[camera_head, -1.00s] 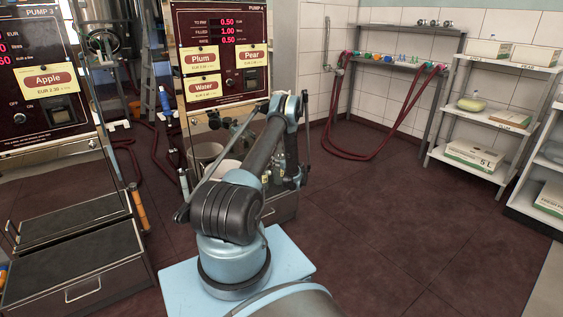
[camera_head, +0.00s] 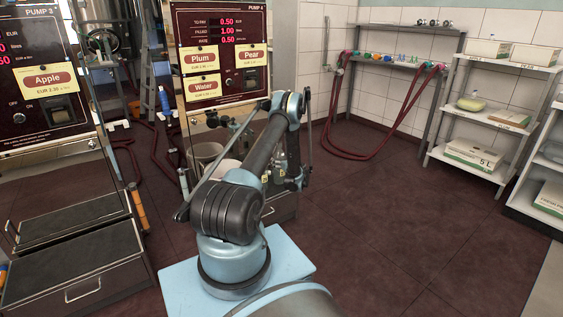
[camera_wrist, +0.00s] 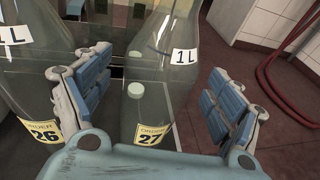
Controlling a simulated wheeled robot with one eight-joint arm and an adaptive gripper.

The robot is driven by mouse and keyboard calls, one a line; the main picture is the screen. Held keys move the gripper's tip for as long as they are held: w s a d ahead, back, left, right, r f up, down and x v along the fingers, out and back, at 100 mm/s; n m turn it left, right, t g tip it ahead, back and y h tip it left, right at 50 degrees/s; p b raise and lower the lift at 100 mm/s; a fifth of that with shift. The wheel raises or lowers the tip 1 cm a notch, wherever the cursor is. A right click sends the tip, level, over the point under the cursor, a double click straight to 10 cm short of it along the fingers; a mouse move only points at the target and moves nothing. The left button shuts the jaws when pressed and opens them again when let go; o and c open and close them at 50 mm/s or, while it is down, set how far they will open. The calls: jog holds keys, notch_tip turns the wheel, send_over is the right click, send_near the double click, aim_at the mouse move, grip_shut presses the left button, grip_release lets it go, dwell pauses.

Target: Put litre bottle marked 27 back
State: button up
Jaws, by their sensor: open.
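The litre bottle marked 27 (camera_wrist: 150,100) is clear, with a 1L label high up and a yellow order label low down. In the wrist view it stands upright between the two blue-padded fingers of my gripper (camera_wrist: 158,68). The fingers are open, with visible gaps to the bottle on both sides. A matching bottle marked 26 (camera_wrist: 30,85) stands to its left, outside the left finger. In the head view my gripper (camera_head: 296,182) is low in front of pump 4, partly hidden by my arm. The bottle tops are out of the wrist picture.
Pump 4 (camera_head: 223,95) stands behind my arm, with pump 3 (camera_head: 48,80) to its left. A red hose (camera_head: 345,155) hangs from the rack at the back. White shelves (camera_head: 490,120) stand at right. The floor between is clear.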

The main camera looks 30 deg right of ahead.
jog(key=d+v, duration=0.1)
jog(key=v, duration=0.8)
jog(key=shift+a+r, duration=0.25)
